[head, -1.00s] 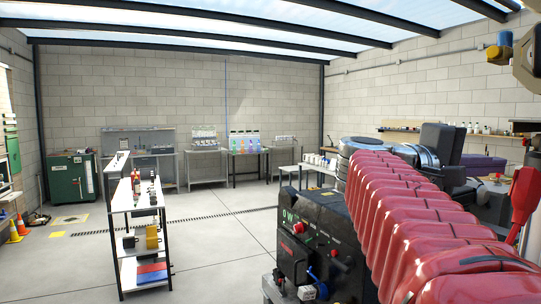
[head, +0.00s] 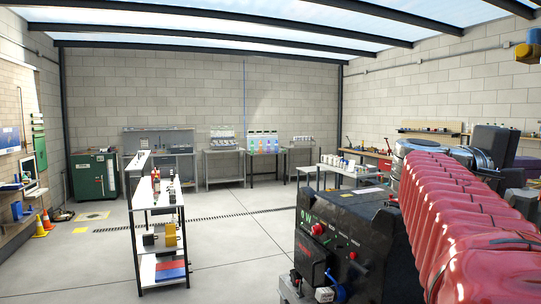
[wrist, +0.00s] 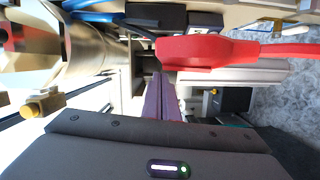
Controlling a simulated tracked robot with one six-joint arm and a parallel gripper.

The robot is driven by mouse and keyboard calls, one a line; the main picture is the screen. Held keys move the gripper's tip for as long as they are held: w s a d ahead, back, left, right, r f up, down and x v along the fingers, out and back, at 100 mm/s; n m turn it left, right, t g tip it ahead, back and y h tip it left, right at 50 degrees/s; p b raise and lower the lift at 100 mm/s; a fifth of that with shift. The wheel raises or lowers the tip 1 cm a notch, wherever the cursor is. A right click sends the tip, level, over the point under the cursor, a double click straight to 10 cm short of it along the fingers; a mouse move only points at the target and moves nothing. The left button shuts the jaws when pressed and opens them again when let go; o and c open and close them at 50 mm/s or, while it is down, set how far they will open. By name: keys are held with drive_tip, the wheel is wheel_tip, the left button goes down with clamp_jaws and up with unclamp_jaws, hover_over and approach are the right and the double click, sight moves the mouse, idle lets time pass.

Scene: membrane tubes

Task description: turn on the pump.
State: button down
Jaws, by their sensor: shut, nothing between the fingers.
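I cannot tell which thing is the pump, and no pump switch is clear enough to pick out. A green cabinet (head: 94,175) stands at the far left by the wall. A bench with coloured bottles (head: 263,143) stands at the back wall. A bench with a small rack (head: 223,140) is left of it. The wrist view is close-up: a dark panel with a small lit lamp (wrist: 168,168) fills the bottom, and a red tapered thing (wrist: 205,50) lies across the upper middle.
A narrow white shelf table (head: 156,197) with small items stands left of centre. A white table (head: 350,172) with small containers is right of centre. Orange cones (head: 41,227) stand at the left edge. The grey floor (head: 235,240) between is open.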

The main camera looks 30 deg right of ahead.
drive_tip(key=s+d, duration=0.4)
drive_tip(key=s, duration=0.1)
drive_tip(key=shift+s+f, duration=0.25)
drive_tip(key=shift+f, duration=0.05)
idle(0.4)
drive_tip(key=shift+s+n, duration=0.25)
drive_tip(key=shift+n, duration=0.05)
drive_tip(key=shift+a, duration=0.1)
